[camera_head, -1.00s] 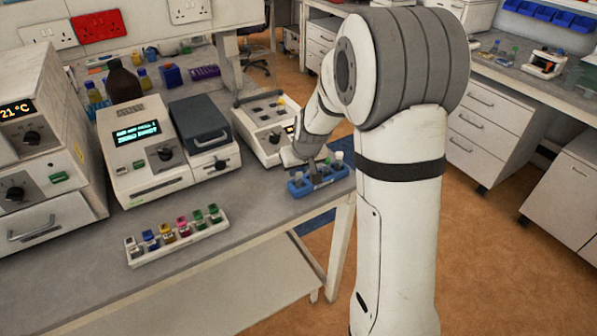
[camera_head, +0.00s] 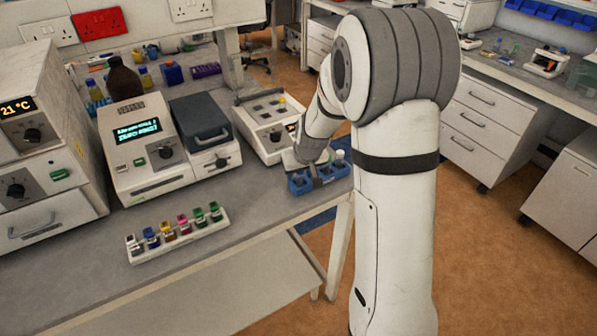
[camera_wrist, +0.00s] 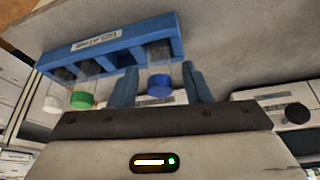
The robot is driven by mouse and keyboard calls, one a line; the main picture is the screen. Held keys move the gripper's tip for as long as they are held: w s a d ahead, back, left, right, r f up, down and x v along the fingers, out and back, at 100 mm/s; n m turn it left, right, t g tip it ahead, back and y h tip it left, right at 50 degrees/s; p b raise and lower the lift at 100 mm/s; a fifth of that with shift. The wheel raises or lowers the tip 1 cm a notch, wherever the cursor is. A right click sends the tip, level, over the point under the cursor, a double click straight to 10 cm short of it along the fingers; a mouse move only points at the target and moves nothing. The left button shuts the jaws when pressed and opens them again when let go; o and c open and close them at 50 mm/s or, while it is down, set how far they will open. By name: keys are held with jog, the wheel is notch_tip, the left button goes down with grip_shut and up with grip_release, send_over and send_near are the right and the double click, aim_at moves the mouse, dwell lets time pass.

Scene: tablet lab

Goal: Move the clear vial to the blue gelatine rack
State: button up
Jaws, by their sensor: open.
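The blue rack (camera_head: 330,182) stands near the front right corner of the bench. It also shows at the top of the wrist view (camera_wrist: 112,42). My gripper (camera_head: 313,178) is down at the rack. In the wrist view my gripper (camera_wrist: 160,72) is open, with one finger on each side of a blue-capped vial (camera_wrist: 159,85). That vial has a see-through body and seems to stand in a rack slot. A green-capped vial (camera_wrist: 82,100) and a white-capped vial (camera_wrist: 53,104) are to the left, outside the fingers. I cannot tell which is the clear vial.
A white tray (camera_head: 180,241) of several colour-capped vials lies at the bench front. A device with a lit screen (camera_head: 150,155) and a smaller white device (camera_head: 262,128) stand behind. Bare bench top lies between the tray and the blue rack.

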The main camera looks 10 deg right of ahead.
jog(key=a+v, duration=0.1)
jog(key=v, duration=1.1)
jog(key=s+r+m+g, duration=0.1)
jog(key=s+r, duration=0.1)
jog(key=s, duration=2.1)
jog(key=shift+s+g+h+b, duration=0.3)
jog(key=shift+s+g+b, duration=0.05)
jog(key=shift+g, duration=0.05)
jog(key=shift+w+r, duration=0.1)
jog(key=shift+r, duration=0.05)
jog(key=shift+c, duration=0.4)
